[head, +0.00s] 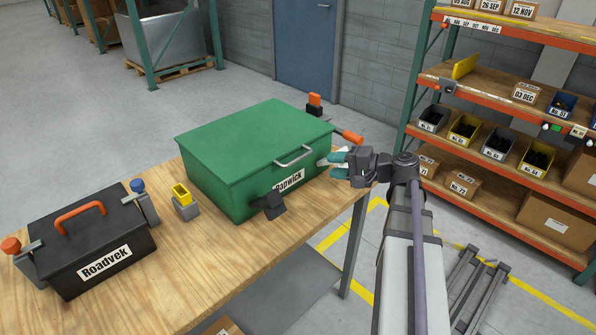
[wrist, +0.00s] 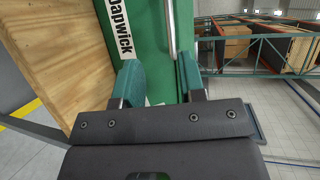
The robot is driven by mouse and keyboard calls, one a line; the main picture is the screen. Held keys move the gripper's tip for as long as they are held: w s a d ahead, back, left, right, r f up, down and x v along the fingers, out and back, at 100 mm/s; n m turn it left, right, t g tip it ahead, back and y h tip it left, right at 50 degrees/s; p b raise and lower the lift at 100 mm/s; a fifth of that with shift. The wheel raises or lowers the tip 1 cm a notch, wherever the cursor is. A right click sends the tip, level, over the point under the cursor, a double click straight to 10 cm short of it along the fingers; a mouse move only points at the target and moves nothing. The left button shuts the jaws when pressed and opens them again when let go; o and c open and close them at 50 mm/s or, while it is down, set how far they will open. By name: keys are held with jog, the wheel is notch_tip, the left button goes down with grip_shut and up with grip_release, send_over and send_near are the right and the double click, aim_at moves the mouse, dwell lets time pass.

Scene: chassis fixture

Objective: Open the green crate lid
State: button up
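The green crate (head: 225,190) stands on the wooden table with its green lid (head: 250,138) lying flat and closed on top. A silver bar handle (head: 293,156) sits at the lid's front edge; it also shows in the wrist view (wrist: 172,28). My gripper (head: 326,158) is beside the crate's front, to the right of the handle and the label (head: 289,182). In the wrist view its teal fingers (wrist: 158,76) are apart with nothing held between them. The handle lies beyond the fingertips, nearer the right finger. I cannot tell whether a finger touches the crate.
Orange-tipped clamps (head: 347,136) (head: 314,103) stand by the crate's right end, and a dark block (head: 269,205) is at its front. A black toolbox (head: 95,245) and a yellow-topped block (head: 183,200) sit on the table (head: 215,265) at left. Shelving (head: 500,125) is at right.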

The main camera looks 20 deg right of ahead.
aim_at(301, 159)
jog(key=shift+t, duration=0.3)
jog(key=x, duration=0.3)
jog(key=b+x, duration=0.1)
jog(key=x, duration=0.3)
jog(key=r+b+x, duration=0.1)
jog(key=x, duration=0.3)
jog(key=shift+a, duration=0.2)
jog(key=shift+c, duration=0.4)
grip_shut()
